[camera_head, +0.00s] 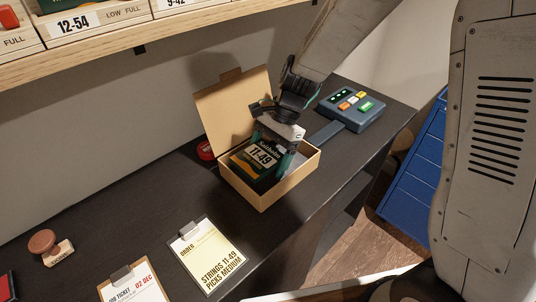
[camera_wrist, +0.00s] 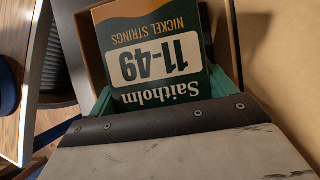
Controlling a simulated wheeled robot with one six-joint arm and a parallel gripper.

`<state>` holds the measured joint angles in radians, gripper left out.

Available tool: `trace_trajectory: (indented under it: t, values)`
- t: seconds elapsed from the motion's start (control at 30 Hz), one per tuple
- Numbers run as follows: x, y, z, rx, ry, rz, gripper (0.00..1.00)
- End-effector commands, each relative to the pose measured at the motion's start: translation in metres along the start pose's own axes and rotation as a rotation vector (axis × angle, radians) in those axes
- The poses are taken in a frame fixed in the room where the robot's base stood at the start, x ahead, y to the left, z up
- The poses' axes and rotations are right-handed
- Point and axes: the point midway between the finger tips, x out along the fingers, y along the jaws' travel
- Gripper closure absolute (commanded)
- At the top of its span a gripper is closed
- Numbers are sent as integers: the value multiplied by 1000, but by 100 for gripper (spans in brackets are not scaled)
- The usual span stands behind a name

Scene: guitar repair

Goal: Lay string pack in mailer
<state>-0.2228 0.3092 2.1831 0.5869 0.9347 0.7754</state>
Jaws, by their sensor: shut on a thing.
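The string pack (camera_head: 252,163) is a dark green packet with a white 11-49 label and the name Saitholm. It is inside the open cardboard mailer (camera_head: 262,200), tilted, near the mailer's left side in the head view. My gripper (camera_head: 277,150) reaches down into the mailer and is shut on the pack. In the wrist view the pack (camera_wrist: 160,55) sits between the green fingers, with the mailer's wall around it. The mailer's lid (camera_head: 228,103) stands up at the back. Whether the pack touches the mailer's floor is hidden.
An order clipboard (camera_head: 210,258) reading STRINGS 11-49, PICKS MEDIUM lies in front. A job ticket (camera_head: 135,287) and a wooden stamp (camera_head: 50,247) are at left. A button box (camera_head: 351,107) stands behind right, a red round item (camera_head: 205,150) beside the mailer. A shelf (camera_head: 120,40) overhangs the back.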

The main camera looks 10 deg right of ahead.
Motion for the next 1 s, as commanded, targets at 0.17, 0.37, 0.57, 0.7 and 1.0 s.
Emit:
trace_trajectory:
  t: [0.17,0.37,0.57,0.7,1.0]
  values:
    - [0,0,0,0,0,0,0]
    - [-2,0,0,0,0,-1,0]
    - [-26,0,0,0,1,-3,0]
    - [-51,-1,-1,0,2,-4,0]
    - [-78,0,0,1,0,0,0]
